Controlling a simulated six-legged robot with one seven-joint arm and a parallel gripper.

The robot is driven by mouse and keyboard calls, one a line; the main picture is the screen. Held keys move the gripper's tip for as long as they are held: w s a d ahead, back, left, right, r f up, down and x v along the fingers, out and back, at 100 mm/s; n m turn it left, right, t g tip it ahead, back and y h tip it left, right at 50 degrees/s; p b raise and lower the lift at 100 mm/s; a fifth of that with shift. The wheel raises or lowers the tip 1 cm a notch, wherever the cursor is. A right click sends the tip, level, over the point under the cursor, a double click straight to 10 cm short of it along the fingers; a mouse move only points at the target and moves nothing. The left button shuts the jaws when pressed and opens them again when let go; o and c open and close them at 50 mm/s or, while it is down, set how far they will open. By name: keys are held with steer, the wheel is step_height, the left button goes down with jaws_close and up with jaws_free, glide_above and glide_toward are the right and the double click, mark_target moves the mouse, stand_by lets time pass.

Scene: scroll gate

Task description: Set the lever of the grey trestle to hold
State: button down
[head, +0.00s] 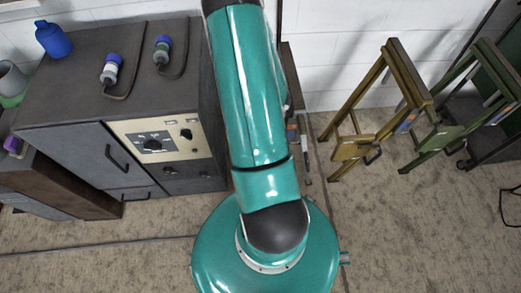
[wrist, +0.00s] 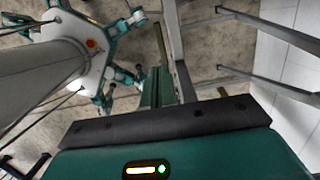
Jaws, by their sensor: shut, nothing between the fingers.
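A trestle (head: 305,150), partly hidden behind my arm in the head view, shows a greyish upright and a small blue-and-orange patch. I take it for the grey trestle, but its lever is hidden. In the wrist view grey bars (wrist: 276,31) cross the upper right, likely parts of a trestle; no lever can be made out there. My gripper (wrist: 158,78) shows in the wrist view above its teal housing and dark crossbar. It looks shut and empty, and its distance from the grey bars is unclear. It is outside the head view.
A yellow trestle (head: 390,62) and a green trestle (head: 487,75) stand to the right. A dark cabinet (head: 62,150) with a control panel (head: 155,142) stands left, bearing a blue bottle (head: 53,39) and two cabled connectors. A white wall is behind. Floor in front is mostly clear.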

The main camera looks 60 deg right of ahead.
steer(key=f, duration=0.4)
steer(key=w+a+f, duration=0.1)
steer(key=f, duration=0.9)
steer(key=shift+w+a, duration=0.25)
steer(key=shift+w, duration=0.15)
